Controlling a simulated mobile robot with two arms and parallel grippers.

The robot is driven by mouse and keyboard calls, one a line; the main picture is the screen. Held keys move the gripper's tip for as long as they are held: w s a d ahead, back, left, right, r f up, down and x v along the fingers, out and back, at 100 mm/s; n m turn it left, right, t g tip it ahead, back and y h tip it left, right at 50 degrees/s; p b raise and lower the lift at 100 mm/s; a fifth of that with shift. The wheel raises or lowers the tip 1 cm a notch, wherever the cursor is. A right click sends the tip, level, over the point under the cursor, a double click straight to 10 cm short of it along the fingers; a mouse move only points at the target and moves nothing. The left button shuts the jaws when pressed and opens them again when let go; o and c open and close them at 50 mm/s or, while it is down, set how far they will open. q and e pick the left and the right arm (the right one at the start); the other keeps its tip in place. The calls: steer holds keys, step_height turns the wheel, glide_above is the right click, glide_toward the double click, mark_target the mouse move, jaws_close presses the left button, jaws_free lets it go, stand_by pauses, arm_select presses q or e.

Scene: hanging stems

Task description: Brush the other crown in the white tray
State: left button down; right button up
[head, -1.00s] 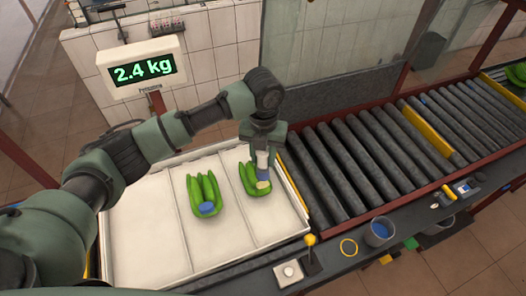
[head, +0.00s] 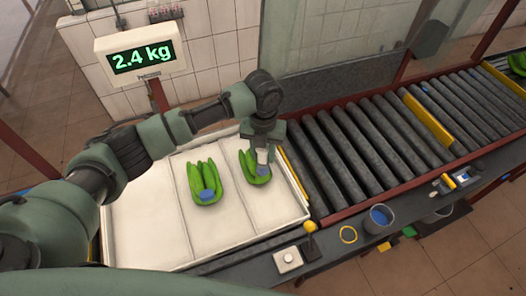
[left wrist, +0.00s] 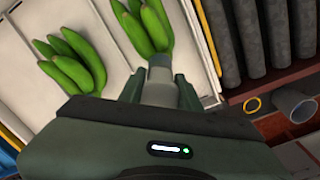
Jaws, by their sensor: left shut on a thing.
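My left gripper (head: 263,148) is shut on a pale-handled brush (left wrist: 158,82), which points down at the right-hand green banana bunch (head: 250,162) in the white tray (head: 150,232). The brush end is at that bunch's crown, and blue shows there; the brush hides part of the crown. In the left wrist view this bunch (left wrist: 145,25) lies just beyond the brush. The other green bunch (head: 201,178) lies in the middle compartment, with blue on its crown (head: 207,195). My right gripper is not in view.
A scale display (head: 142,62) reads 2.4 kg behind the tray. A roller conveyor (head: 370,140) runs off to the right. On the front ledge are a blue-filled cup (head: 380,218), a yellow ring (head: 348,234) and a yellow-knobbed lever (head: 310,227).

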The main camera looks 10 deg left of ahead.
arm_select(q)
steer(key=shift+f, duration=0.6)
stand_by(0.7)
steer(key=shift+s+a+r, duration=0.1)
steer(key=shift+s+a, duration=0.2)
steer(key=shift+a, duration=0.2)
steer(key=shift+w+d+b, duration=0.4)
steer(key=shift+w+d, duration=0.25)
steer(key=shift+d, duration=0.3)
steer(key=shift+s+a+p, duration=0.4)
steer(key=shift+s+a, duration=0.25)
steer(key=shift+a, duration=0.3)
steer(key=shift+w+d+b, duration=0.3)
steer(key=shift+w+d, duration=0.35)
steer(key=shift+d, duration=0.3)
steer(key=shift+s+a+p, duration=0.3)
steer(key=shift+s+a, duration=0.35)
steer(key=shift+a, duration=0.3)
steer(key=shift+d, duration=0.1)
